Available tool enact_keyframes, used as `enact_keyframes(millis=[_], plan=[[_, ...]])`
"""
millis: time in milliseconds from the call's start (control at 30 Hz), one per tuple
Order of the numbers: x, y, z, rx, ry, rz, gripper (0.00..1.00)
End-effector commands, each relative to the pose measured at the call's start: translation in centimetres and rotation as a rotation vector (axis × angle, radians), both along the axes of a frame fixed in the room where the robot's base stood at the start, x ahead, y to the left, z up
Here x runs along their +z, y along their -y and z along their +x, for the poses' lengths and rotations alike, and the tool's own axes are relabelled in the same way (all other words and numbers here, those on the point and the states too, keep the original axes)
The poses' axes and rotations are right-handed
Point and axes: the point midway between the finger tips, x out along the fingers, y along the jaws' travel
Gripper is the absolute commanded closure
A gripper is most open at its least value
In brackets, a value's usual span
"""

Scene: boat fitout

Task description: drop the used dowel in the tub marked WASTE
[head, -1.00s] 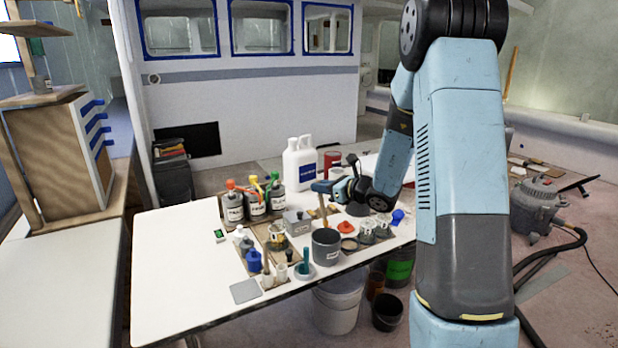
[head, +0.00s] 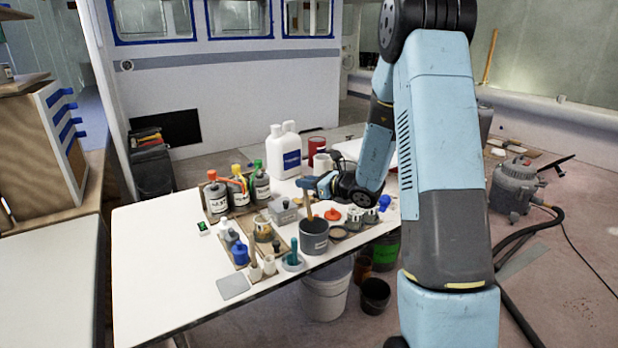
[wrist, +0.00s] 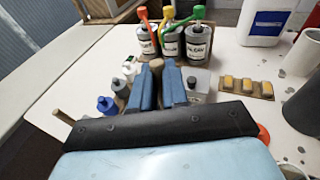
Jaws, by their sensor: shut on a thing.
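The dowel (head: 308,204), a light wooden stick, is held roughly upright between the blue fingers of my gripper (head: 306,184). In the wrist view its end (wrist: 157,64) shows between the two fingers. My gripper is shut on it. A dark grey tub (head: 314,240) with a small pale label stands near the front edge of the white table. The label is too small to read here. The dowel's lower end appears at or just above the tub's rim; I cannot tell whether it reaches inside. The tub's inside is mostly hidden.
Bottles with coloured caps (head: 239,192) stand behind, with a white jug (head: 285,155) further back. A blue-capped bottle (head: 239,254) and small pots crowd the left of the tub. An orange-red lid (head: 332,214) lies to its right. The table's left part is clear.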

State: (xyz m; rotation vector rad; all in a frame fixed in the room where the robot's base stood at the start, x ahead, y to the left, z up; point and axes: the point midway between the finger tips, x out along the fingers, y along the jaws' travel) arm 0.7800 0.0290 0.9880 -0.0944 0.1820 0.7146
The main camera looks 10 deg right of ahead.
Motion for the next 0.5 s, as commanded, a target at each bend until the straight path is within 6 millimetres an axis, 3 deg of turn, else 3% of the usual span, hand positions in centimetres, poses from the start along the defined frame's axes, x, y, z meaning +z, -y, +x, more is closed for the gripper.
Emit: enact_keyframes(millis=[500], plan=[[-3.3,0.5,-0.4,-0.001,-0.002,0.001,1.00]])
